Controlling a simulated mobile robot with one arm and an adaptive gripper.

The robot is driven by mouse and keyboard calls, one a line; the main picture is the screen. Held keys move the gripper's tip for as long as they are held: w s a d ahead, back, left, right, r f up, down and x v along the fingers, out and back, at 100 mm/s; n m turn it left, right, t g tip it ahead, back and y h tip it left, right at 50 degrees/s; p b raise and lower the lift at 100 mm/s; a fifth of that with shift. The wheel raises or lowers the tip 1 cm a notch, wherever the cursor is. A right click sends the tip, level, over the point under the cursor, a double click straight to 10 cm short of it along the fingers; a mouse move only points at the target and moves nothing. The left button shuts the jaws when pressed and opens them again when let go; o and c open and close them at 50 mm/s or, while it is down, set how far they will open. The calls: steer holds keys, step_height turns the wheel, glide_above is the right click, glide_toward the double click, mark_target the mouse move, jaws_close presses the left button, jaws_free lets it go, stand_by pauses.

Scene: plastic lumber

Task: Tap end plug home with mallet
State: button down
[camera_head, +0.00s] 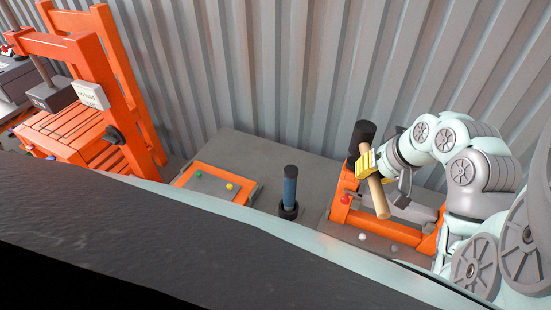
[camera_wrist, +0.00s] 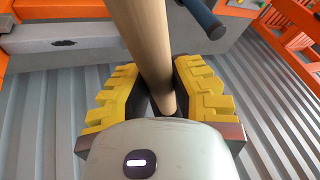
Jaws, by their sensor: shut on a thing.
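My gripper (camera_head: 367,164) has yellow ridged fingers and is shut around the wooden handle of a mallet (camera_head: 378,195). The mallet's black head (camera_head: 362,137) is up beyond the fingers, and the handle slants down to the right over an orange-framed fixture (camera_head: 340,212). In the wrist view the pale handle (camera_wrist: 143,45) runs between both yellow fingers (camera_wrist: 163,92); the head is out of that view. A small red piece (camera_head: 346,199) sits at the fixture's left side; I cannot tell if it is the end plug. My gripper and the handle hide part of the fixture.
A blue-handled tool (camera_head: 290,186) stands upright in a dark holder left of the fixture. An orange-edged tray (camera_head: 211,188) holds small green and yellow pieces. A tall orange frame (camera_head: 120,85) stands at left. A corrugated wall (camera_head: 270,70) closes the back. Small pale pieces (camera_head: 362,237) lie in front.

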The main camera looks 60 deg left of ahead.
step_height(320, 180, down, 4)
steer(key=b, duration=0.3)
steer(key=shift+r, duration=0.2)
steer(key=shift+f+b, duration=0.25)
steer(key=shift+b, duration=0.1)
steer(key=shift+r, duration=0.1)
step_height(320, 180, up, 4)
steer(key=p, duration=0.4)
steer(key=shift+w, duration=0.1)
